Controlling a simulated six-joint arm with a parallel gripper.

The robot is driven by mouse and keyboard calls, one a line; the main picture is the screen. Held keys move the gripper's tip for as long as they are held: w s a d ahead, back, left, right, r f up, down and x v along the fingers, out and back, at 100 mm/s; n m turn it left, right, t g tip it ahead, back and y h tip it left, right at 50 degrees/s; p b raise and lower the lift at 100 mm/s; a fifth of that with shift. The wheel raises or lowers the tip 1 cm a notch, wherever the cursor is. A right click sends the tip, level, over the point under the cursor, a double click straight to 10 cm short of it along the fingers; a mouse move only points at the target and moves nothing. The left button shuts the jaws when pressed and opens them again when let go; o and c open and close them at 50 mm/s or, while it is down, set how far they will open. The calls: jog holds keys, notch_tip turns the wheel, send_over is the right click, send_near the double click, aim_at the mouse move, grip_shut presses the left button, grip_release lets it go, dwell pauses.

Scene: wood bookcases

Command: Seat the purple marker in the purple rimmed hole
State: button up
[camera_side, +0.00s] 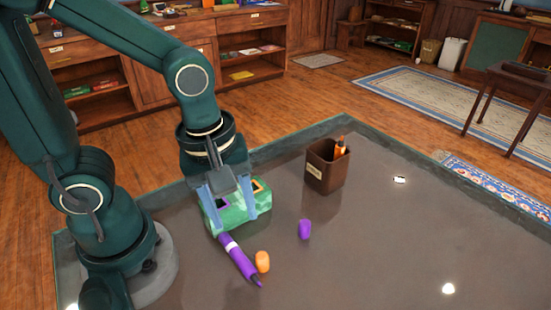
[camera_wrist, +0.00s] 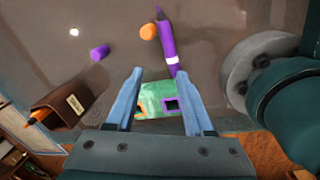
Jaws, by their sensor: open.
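The purple marker (camera_side: 240,260) lies on the grey tabletop with its dark tip toward the front; a white band shows near its other end, close to the block. It also shows in the wrist view (camera_wrist: 166,40). The green block (camera_wrist: 152,92) has a purple rimmed hole (camera_wrist: 171,105), which looks empty, and an orange rimmed hole (camera_side: 257,186). My gripper (camera_side: 233,224) is open and empty, pointing down at the block. Its fingers show on either side of the block in both views. In the wrist view the marker's banded end is near the right fingertip (camera_wrist: 159,73); I cannot tell whether they touch.
An orange cap (camera_side: 262,262) stands beside the marker, and a purple cap (camera_side: 304,229) stands farther right. A brown cup (camera_side: 322,172) with an orange item inside stands behind. The table's right side is clear. A raised rim (camera_side: 425,158) edges the table.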

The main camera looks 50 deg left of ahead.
jog(key=a+r+m+t, duration=0.3)
jog(key=r+m, duration=0.4)
jog(key=m, duration=0.5)
jog(key=shift+s+m+t, duration=0.2)
jog(key=shift+m+t, duration=0.1)
jog(key=shift+t, duration=0.2)
jog(key=shift+o, duration=0.5)
jog(key=shift+a+r+m, duration=0.1)
jog(key=shift+r+m, duration=0.1)
jog(key=shift+m, duration=0.4)
jog(key=shift+s, duration=0.1)
jog(key=m+g+y, duration=0.5)
jog(key=m, duration=1.3)
send_over(238, 254)
jog(key=d, duration=0.2)
notch_tip(238, 254, down, 11)
jog(key=shift+d+r, duration=0.15)
jog(key=shift+x, duration=2.45)
jog(key=shift+s+d, duration=0.1)
